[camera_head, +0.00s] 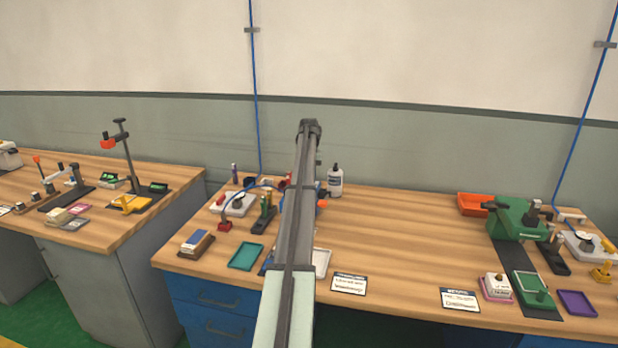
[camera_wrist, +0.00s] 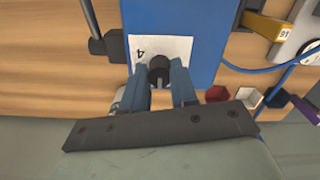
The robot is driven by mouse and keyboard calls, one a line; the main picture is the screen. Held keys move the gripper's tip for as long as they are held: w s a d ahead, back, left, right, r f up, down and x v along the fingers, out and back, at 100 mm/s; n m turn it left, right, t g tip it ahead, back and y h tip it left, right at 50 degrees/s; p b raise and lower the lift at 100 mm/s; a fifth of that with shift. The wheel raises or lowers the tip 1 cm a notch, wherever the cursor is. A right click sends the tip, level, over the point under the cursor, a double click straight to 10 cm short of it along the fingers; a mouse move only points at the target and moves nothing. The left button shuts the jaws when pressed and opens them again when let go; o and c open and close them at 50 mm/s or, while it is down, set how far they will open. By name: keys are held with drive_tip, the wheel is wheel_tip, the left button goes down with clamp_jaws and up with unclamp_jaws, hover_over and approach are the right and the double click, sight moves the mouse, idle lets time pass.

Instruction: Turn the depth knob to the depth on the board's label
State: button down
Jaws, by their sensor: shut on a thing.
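In the wrist view, a dark round knob (camera_wrist: 158,70) sits at the edge of a white plate (camera_wrist: 140,47) on a blue machine (camera_wrist: 204,30). The plate bears a mark that looks like a 4, turned in the picture. My gripper (camera_wrist: 160,74) has its two blue fingers on either side of the knob, shut on it. No pointer on the knob can be made out. In the head view my arm covers the gripper, the knob and most of the blue machine. I cannot tell which thing is the board; its label is not readable.
Instruction cards (camera_head: 349,284) with unreadable print lie at the front edge; another card (camera_head: 460,299) is farther right. A green machine (camera_head: 517,220) stands at right. The middle right of the bench is clear.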

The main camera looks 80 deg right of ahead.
drive_tip(key=c, duration=0.9)
unclamp_jaws()
drive_tip(key=shift+r, duration=0.1)
wheel_tip(320, 180, up, 14)
drive_tip(key=shift+f, duration=0.2)
